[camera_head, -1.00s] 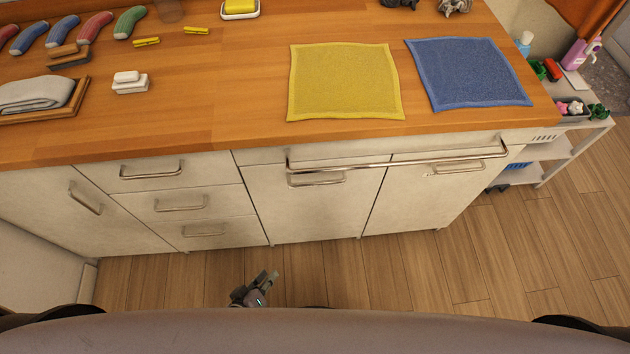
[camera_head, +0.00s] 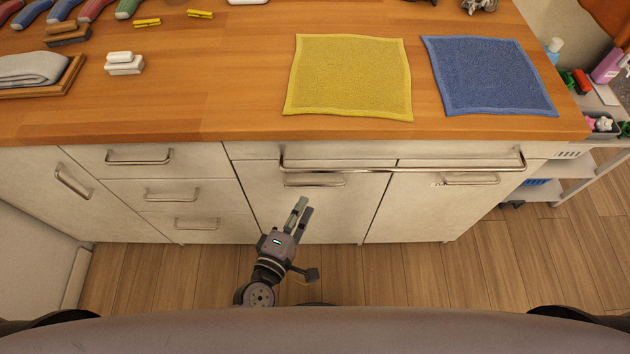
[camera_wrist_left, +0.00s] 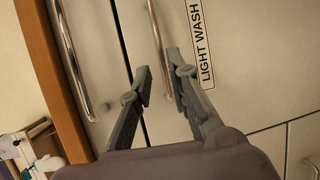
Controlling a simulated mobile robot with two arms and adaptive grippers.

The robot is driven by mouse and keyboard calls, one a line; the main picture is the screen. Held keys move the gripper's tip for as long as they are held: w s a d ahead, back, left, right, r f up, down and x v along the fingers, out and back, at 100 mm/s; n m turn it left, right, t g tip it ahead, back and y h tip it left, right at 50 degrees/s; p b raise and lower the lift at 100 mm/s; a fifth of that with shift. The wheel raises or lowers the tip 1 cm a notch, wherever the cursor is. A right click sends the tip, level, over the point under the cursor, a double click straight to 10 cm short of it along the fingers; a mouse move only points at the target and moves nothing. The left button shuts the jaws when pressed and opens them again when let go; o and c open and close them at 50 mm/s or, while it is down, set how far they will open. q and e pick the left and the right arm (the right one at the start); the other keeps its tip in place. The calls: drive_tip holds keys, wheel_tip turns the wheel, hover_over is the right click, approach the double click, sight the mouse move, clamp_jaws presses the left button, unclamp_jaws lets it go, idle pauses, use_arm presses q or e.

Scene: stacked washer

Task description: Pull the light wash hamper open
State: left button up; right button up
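The light wash hamper (camera_head: 330,218) is a closed pale front panel below the worktop, left of a similar panel. Its metal bar handle (camera_head: 314,181) is near its top edge. In the left wrist view, its "LIGHT WASH" label (camera_wrist_left: 202,45) lies beside the handle (camera_wrist_left: 158,40). My left gripper (camera_head: 303,203) is in front of this panel, a little below the handle in the head view. In the wrist view the gripper (camera_wrist_left: 156,72) has its fingers apart with nothing held, and the handle runs toward the gap between the tips. I see no clear contact. My right gripper is not in view.
A long metal rail (camera_head: 400,168) runs across the front above both hamper handles. Drawers (camera_head: 170,193) with bar handles are to the left. The wooden worktop (camera_head: 220,90) carries a yellow cloth (camera_head: 348,77) and a blue cloth (camera_head: 488,76). A white shelf cart stands at the right.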

sight(315, 185)
use_arm(q)
drive_tip(key=x, duration=0.8)
drive_tip(key=shift+w+d+f, duration=0.1)
drive_tip(key=shift+w+d, duration=0.05)
drive_tip(key=shift+w, duration=0.2)
drive_tip(key=shift+c, duration=0.4)
clamp_jaws()
